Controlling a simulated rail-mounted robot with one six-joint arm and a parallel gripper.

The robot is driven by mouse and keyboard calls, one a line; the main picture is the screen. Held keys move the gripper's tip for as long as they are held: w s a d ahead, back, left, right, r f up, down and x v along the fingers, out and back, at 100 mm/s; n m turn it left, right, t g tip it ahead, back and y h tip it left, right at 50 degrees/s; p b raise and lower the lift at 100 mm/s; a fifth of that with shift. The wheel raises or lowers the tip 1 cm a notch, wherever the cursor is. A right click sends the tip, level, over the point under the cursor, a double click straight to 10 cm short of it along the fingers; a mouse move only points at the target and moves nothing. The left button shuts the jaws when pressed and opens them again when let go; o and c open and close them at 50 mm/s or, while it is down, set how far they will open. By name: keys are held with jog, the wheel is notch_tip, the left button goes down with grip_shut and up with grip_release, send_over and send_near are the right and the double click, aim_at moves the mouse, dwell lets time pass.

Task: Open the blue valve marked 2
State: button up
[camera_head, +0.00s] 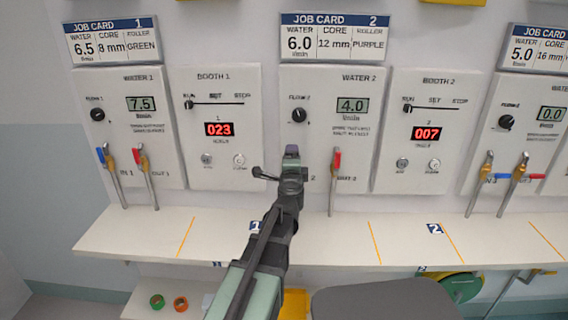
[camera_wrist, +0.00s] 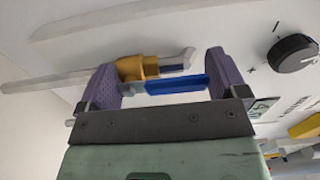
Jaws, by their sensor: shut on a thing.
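My gripper (camera_head: 291,152) is at the lower left of the WATER 2 panel (camera_head: 352,130), covering the blue valve there in the head view. In the wrist view the blue valve shows as a blue lever (camera_wrist: 177,85) on a brass body (camera_wrist: 137,67) and grey pipe. My gripper (camera_wrist: 163,62) has its two purple fingers on either side of the lever and body, and is shut on the valve. The lever lies lengthwise across the space between the fingers. The panel display (camera_head: 352,105) reads 4.0.
A red-handled valve (camera_head: 336,160) stands close to the right of my gripper. The FLOW 2 knob (camera_head: 299,115) is just above. Job card 2 (camera_head: 335,38) reads water 6.0. A white shelf (camera_head: 330,240) with yellow lines runs below. Station 1 valves (camera_head: 106,157) stand at left.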

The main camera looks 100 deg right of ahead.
jog(key=o, duration=1)
jog(key=shift+c, duration=0.2)
jog(key=w+a, duration=0.1)
jog(key=a, duration=1)
jog(key=shift+w, duration=0.25)
